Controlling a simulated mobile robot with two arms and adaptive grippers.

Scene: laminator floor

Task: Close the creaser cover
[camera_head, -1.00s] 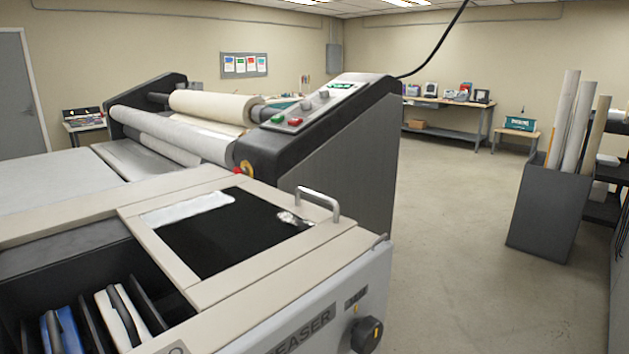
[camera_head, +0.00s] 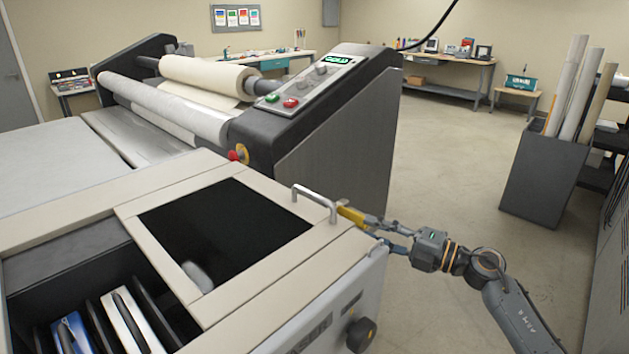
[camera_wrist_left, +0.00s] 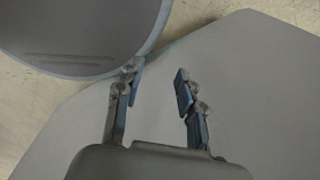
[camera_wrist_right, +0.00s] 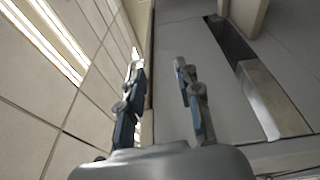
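The creaser (camera_head: 345,290) is a light grey machine in the foreground of the head view. A beige framed cover with a dark window (camera_head: 225,235) lies flat on its top, with a metal handle (camera_head: 315,201) at the far right edge. My right gripper (camera_head: 357,228) is beside the handle, at the machine's right edge; its fingers are apart with nothing between them in the right wrist view (camera_wrist_right: 158,72). Whether a finger touches the handle is unclear. A yellow patch shows at the upper finger. My left gripper (camera_wrist_left: 157,80) is open and empty, seen only in the left wrist view.
An uncovered bay left of the cover holds a blue item (camera_head: 72,335) and a white item (camera_head: 128,318). The laminator (camera_head: 335,140) with its rolls stands behind. A dark bin (camera_head: 543,180) of tubes stands at right. Floor between is clear.

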